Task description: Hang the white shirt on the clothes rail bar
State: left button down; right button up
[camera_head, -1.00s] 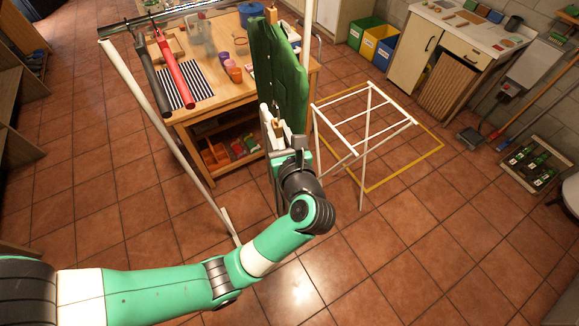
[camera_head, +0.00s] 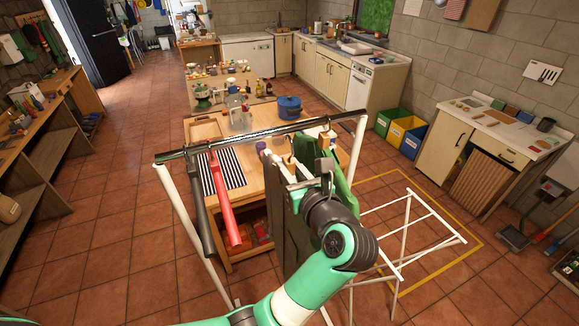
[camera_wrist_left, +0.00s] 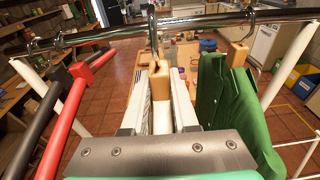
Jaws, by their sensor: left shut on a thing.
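My left gripper (camera_head: 304,172) is shut on the wooden neck of a hanger (camera_wrist_left: 162,88), just below the clothes rail bar (camera_head: 250,137). In the left wrist view the hanger's metal hook (camera_wrist_left: 152,32) rises in front of the bar (camera_wrist_left: 100,33) and overlaps it; I cannot tell whether it rests on it. A garment panel (camera_head: 293,228) hangs under the jaws, shaded dark grey in the head view, presumably the white shirt, mostly hidden by my gripper. My right gripper is not in view.
A green one (camera_wrist_left: 225,110) hangs close on the right. A wooden table (camera_head: 262,185) stands behind the rail. A white drying rack (camera_head: 432,250) stands on the floor at right.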

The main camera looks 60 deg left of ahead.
aim_at(277, 158)
pick_arm(q)
jog(key=shift+d, duration=0.1)
jog(key=shift+d+b, duration=0.15)
jog(key=shift+b, duration=0.15)
jog(key=shift+r+x, duration=0.15)
jog(key=shift+x, duration=0.85)
jog(key=shift+r+x, duration=0.15)
jog(key=shift+x, duration=0.85)
jog(key=shift+a+r+b, duration=0.1)
jog(key=shift+a+b, duration=0.15)
jog(key=shift+b, duration=0.05)
jog(key=shift+x, duration=0.8)
jog(key=shift+a+r, duration=0.1)
jog(key=shift+a, duration=0.05)
jog(key=shift+x, duration=0.95)
jog(key=shift+a, duration=0.1)
